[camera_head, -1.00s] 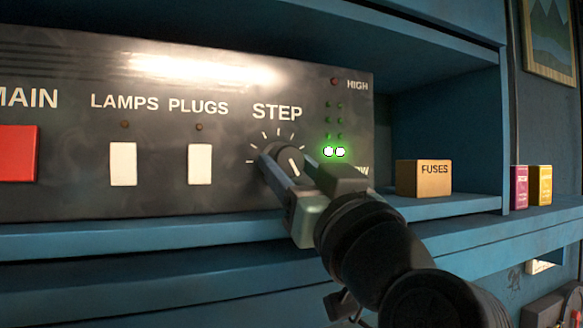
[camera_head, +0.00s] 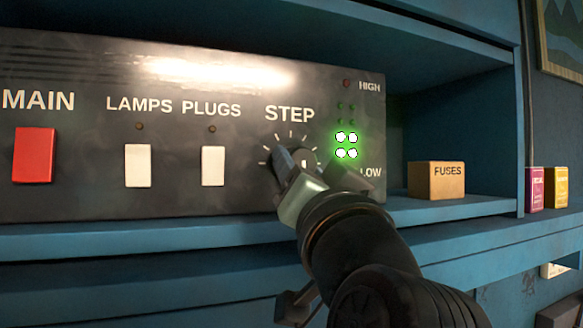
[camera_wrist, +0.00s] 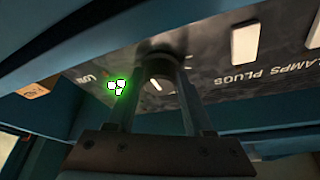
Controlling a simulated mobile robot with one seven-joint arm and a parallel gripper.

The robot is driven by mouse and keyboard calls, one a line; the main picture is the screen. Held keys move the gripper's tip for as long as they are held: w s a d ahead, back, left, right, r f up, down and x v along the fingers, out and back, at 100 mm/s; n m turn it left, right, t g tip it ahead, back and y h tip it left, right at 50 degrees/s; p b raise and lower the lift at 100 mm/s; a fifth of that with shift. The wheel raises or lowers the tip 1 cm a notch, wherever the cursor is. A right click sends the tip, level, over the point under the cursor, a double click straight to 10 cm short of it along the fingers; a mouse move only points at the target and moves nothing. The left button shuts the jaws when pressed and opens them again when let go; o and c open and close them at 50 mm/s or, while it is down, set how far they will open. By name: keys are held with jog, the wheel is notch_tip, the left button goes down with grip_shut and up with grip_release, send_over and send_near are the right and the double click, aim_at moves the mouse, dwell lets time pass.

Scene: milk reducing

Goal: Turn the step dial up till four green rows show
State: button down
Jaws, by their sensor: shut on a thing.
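The dark STEP dial (camera_head: 290,157) is on the black panel, under the STEP label, with white tick marks around it. My gripper (camera_head: 300,170) is shut on the dial and hides part of it. In the wrist view the dial (camera_wrist: 158,82) sits between my two fingers, with a white pointer line on its face. To the right of the dial is the light column (camera_head: 346,145). Two rows of green lights are lit at its lower end. The rows above are dark, and a dim red lamp (camera_head: 346,83) is at the top by HIGH.
A red MAIN switch (camera_head: 34,155) and white LAMPS (camera_head: 138,165) and PLUGS (camera_head: 213,166) switches are to the left. A FUSES box (camera_head: 436,180) stands on the blue shelf (camera_head: 480,205) to the right of the panel.

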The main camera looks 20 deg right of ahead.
jog(key=shift+m, duration=0.4)
jog(key=shift+c, duration=1.5)
grip_release()
jog(key=b+v, duration=0.7)
jog(key=v, duration=0.6)
jog(key=shift+a, duration=0.15)
